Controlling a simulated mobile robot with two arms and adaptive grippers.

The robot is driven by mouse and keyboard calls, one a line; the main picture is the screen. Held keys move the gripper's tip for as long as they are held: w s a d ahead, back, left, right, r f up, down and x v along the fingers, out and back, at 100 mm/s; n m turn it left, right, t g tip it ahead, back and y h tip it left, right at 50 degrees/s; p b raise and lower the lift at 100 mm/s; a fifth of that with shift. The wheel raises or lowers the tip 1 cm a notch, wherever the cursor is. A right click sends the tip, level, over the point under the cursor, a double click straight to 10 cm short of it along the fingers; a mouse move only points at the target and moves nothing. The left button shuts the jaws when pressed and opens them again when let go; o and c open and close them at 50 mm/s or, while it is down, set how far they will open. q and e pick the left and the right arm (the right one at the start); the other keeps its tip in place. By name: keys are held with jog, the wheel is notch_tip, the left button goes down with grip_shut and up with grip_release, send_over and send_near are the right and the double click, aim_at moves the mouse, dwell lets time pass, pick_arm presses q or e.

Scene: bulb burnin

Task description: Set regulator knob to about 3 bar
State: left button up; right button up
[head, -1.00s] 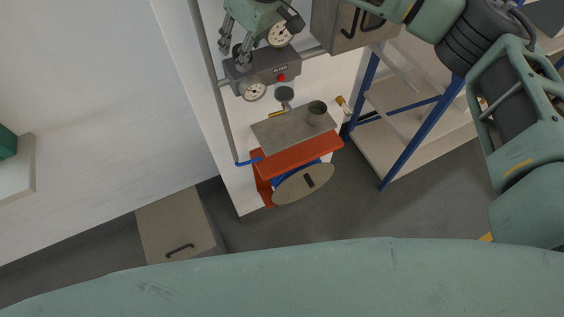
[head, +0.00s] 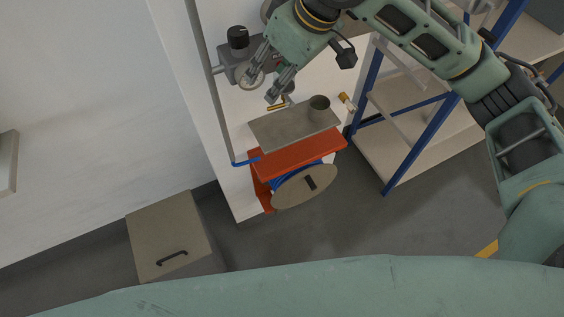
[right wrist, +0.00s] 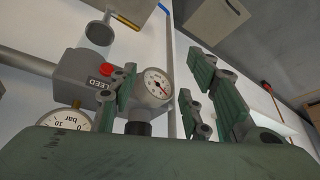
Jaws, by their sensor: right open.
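The black regulator knob (head: 238,37) stands on the left end of the grey regulator body (head: 228,60) on the white wall panel. In the right wrist view the knob (right wrist: 138,128) shows below a small white gauge (right wrist: 157,84), partly cut off by my gripper's housing. My right gripper (head: 257,90) is open and empty, in front of the regulator and below and right of the knob. Its fingers hide part of the small gauge. In the right wrist view a red button (right wrist: 106,69) and a larger bar gauge (right wrist: 70,119) also show. My left gripper is out of view.
A grey plate with a cup (head: 319,106) lies above a red bracket (head: 300,153) with a cable reel (head: 305,186). A vertical pipe (head: 205,75) runs left of the regulator. A blue-framed shelf (head: 425,130) stands right. A grey cabinet (head: 165,235) stands lower left.

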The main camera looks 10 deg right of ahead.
jog(key=s+f+m, duration=0.2)
jog(key=f, duration=1.1)
jog(key=s+d+f+m+t+b, duration=0.1)
jog(key=s+f+m, duration=0.1)
jog(key=f, duration=1.2)
jog(key=shift+y, duration=0.4)
jog(key=s+d+f+m+h+b, duration=0.1)
jog(key=s+d+f, duration=0.25)
jog(key=f, duration=0.65)
jog(key=s+d+f+m+h+b, duration=0.15)
jog(key=d+f, duration=0.25)
jog(key=f, duration=0.7)
jog(key=s+d+f+m+h+b, duration=0.1)
jog(key=s+d+f, duration=0.25)
jog(key=f, duration=0.65)
jog(key=s+d+f+g, duration=0.1)
jog(key=s+d+f, duration=0.1)
jog(key=s+f, duration=0.4)
jog(key=s+d+f+g+h+b, duration=0.1)
jog(key=s+f, duration=0.5)
jog(key=s, duration=0.9)
jog(key=s+d+f+g+b, duration=0.1)
jog(key=s+d+f, duration=0.2)
jog(key=s+f, duration=0.3)
jog(key=s+n, duration=0.1)
jog(key=s, duration=0.3)
jog(key=shift+s+f, duration=0.2)
jog(key=shift+s, duration=0.05)
jog(key=shift+d, duration=0.1)
